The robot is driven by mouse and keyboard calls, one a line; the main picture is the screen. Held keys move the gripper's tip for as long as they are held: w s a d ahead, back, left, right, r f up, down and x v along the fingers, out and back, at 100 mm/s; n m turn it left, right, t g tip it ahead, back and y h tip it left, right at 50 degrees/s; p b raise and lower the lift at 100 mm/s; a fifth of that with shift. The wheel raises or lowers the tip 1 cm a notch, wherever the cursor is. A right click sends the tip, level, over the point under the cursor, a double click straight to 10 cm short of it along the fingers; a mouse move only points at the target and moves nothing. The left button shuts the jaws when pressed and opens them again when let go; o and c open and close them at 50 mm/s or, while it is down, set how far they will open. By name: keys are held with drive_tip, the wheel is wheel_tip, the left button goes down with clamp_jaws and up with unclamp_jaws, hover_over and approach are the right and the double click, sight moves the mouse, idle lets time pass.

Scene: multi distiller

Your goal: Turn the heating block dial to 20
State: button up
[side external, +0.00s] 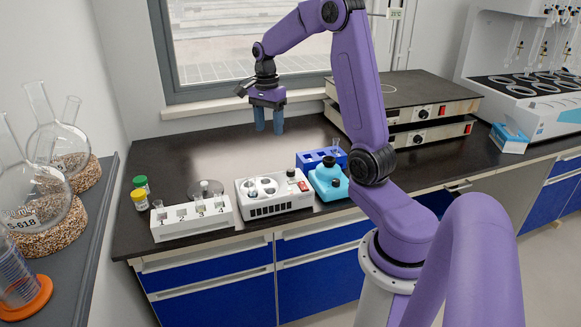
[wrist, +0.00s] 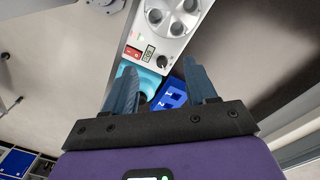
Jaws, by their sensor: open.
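The white heating block (side external: 262,208) stands on the dark bench with round wells in its top. It also shows at the top of the wrist view (wrist: 171,47). Its black dial (wrist: 155,17) sits beside the wells, near a red switch (wrist: 133,52) and a small display (wrist: 148,55). The dial setting and display digits are too small to read. In the side view, a black knob (side external: 291,174) shows near the red switch. My gripper (side external: 269,130) is open and empty, pointing down well above the bench behind the block. Its blue fingers (wrist: 160,80) are apart and touch nothing.
Hotplates (side external: 430,113) stand at the back right. The back left bench is clear.

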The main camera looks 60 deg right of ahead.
sight(291, 169)
drive_tip(key=s+d+m, duration=0.2)
drive_tip(key=d+m, duration=0.3)
drive_tip(key=d, duration=0.4)
drive_tip(key=f, duration=1.2)
drive_tip(key=a+f, duration=0.1)
drive_tip(key=f, duration=0.5)
drive_tip(key=shift+s, duration=0.4)
drive_tip(key=shift+c, duration=0.3)
clamp_jaws()
